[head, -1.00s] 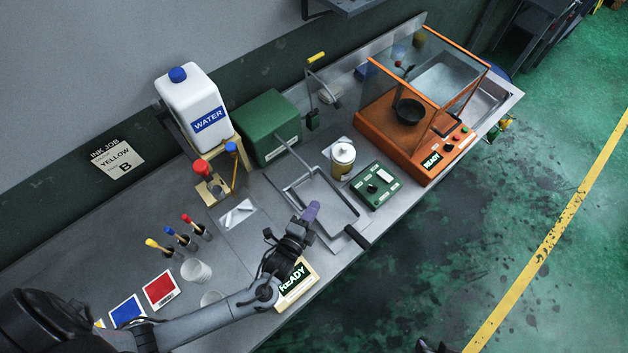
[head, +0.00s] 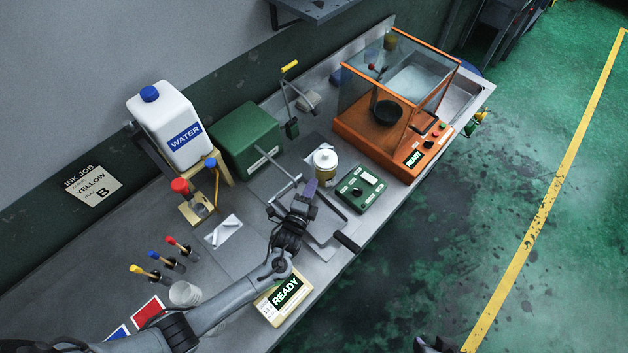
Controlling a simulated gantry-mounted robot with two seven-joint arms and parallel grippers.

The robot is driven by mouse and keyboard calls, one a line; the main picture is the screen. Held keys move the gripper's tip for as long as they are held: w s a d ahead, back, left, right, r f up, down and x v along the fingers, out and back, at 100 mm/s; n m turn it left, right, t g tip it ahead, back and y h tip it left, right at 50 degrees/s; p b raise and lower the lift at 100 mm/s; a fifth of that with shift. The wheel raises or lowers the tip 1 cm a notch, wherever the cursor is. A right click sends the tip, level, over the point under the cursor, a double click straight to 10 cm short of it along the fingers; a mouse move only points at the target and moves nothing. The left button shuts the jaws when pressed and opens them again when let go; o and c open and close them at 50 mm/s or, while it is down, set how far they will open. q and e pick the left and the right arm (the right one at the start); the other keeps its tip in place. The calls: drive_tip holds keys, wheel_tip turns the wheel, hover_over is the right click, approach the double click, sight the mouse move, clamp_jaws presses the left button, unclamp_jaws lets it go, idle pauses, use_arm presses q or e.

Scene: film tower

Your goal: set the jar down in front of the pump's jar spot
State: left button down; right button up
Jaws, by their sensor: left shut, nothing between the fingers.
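The jar (head: 325,165), yellowish with a white lid, stands upright on the bench right of the green box. My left gripper (head: 310,187) is shut and empty, its purple fingertips just below and left of the jar in the picture. I cannot tell whether they touch it. A green control box (head: 360,188) with a dial sits right of the jar. I cannot tell which part is the pump's jar spot. A dark piece at the bottom edge may be my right gripper (head: 435,345); its jaws cannot be made out.
A metal frame with a black handle (head: 347,242) lies under and beside my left gripper. The green box (head: 246,140), a water jug (head: 166,128) and an orange glass-sided machine (head: 372,145) stand behind. A READY sign (head: 284,297) sits at the front edge.

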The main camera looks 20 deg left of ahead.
use_arm(q)
drive_tip(key=shift+w, duration=1.15)
